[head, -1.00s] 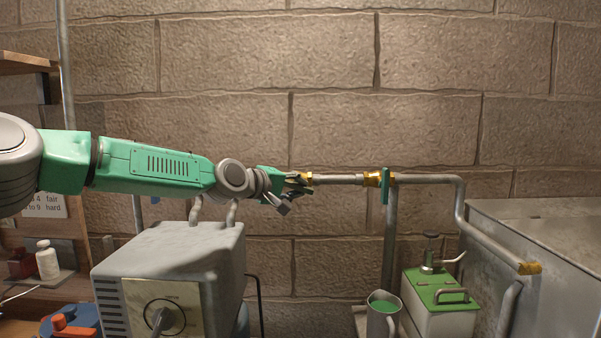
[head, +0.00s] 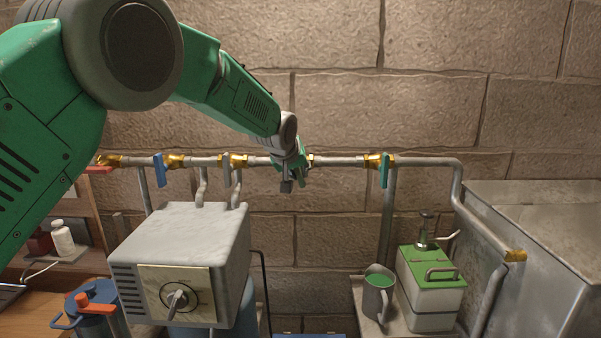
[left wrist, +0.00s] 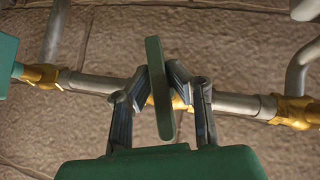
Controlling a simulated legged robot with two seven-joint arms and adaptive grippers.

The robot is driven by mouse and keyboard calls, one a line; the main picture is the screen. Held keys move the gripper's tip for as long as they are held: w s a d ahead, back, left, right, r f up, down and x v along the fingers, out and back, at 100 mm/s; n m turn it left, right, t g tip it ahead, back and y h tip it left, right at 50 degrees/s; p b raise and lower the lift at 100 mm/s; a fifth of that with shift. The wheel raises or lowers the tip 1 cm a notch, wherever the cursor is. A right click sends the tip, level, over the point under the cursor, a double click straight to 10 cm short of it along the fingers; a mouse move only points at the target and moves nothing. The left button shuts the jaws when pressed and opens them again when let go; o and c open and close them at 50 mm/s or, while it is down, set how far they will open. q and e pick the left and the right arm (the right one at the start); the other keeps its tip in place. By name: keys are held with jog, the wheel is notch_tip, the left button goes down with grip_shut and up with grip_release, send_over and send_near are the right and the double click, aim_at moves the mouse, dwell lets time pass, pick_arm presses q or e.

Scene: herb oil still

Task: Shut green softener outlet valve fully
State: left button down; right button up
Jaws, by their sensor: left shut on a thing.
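My left gripper (head: 288,180) is at the pipe along the wall, between a brass tee and a brass fitting. In the left wrist view, its two dark fingers (left wrist: 160,88) are shut on a flat green valve handle (left wrist: 162,100), one on each side. The handle stands crosswise to the pipe there, slightly tilted. In the head view the gripper mostly hides this handle. A second green handle (head: 385,170) on a brass valve is farther right, crosswise to the pipe; it seems to show at the left wrist view's edge (left wrist: 6,62). My right gripper is not in view.
A blue handle (head: 158,169) is on the same pipe at left. A grey box with a dial (head: 190,240) stands below. A grey mug (head: 378,297) and a green-topped container (head: 432,290) are at right, beside a metal tank (head: 540,260).

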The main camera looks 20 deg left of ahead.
pick_arm(q)
jog(key=shift+w+r+m+g+y, duration=0.15)
jog(key=shift+r+m+y, duration=0.2)
jog(key=shift+y, duration=0.35)
jog(key=shift+w+r+m+g+y, duration=0.1)
jog(key=shift+r+m+g+y, duration=0.1)
jog(key=shift+m+y, duration=0.4)
jog(key=shift+a, duration=0.1)
jog(key=c, duration=1.6)
grip_release()
jog(key=shift+s+f, duration=0.1)
jog(key=shift+f, duration=0.1)
jog(key=shift+y, duration=0.3)
notch_tip(320, 180, up, 10)
jog(key=shift+f, duration=0.1)
